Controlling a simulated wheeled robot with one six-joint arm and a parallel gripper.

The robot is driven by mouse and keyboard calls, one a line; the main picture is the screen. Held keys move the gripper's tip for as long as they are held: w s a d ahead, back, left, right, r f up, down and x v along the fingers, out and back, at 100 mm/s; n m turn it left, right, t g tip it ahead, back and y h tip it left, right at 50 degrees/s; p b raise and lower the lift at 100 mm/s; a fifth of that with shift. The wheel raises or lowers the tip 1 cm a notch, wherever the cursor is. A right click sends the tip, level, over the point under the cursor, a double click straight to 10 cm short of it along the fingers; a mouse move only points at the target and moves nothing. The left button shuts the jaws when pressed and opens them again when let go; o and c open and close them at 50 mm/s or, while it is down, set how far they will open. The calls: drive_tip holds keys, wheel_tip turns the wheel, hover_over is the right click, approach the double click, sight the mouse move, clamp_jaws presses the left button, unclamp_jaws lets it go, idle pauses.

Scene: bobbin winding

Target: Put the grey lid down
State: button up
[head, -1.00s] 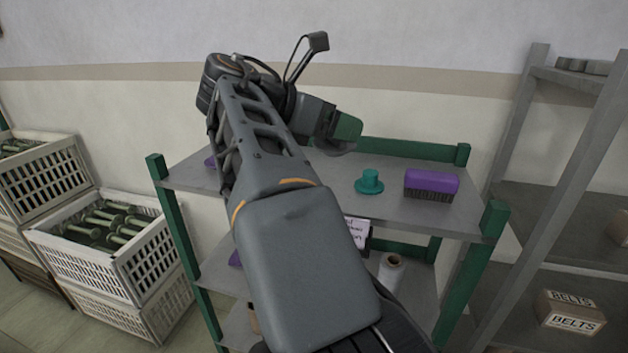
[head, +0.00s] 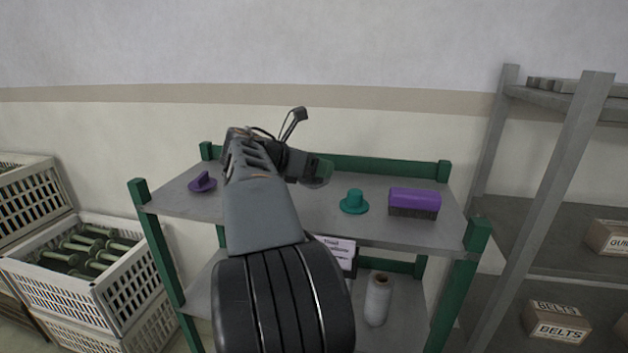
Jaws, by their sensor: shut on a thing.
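My gripper (head: 316,170) is above the top shelf of the green-posted rack, left of the teal knobbed lid. The top shelf (head: 390,232) is a grey board.
On the top shelf are a teal knobbed lid (head: 354,202), a purple brush (head: 414,203) and a purple knobbed lid (head: 202,182). White crates (head: 110,290) stand left, a grey rack (head: 535,190) right.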

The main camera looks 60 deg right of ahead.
sight(312, 179)
drive_tip(key=f, duration=0.3)
drive_tip(key=shift+w+d+f, duration=0.25)
drive_tip(key=shift+d, duration=0.15)
drive_tip(key=shift+f, duration=0.3)
drive_tip(key=shift+f, duration=0.15)
drive_tip(key=o, duration=1.1)
drive_tip(key=shift+w+a+r, duration=0.15)
drive_tip(key=shift+a+r, duration=0.15)
drive_tip(key=v, duration=1.1)
drive_tip(key=shift+a, duration=0.2)
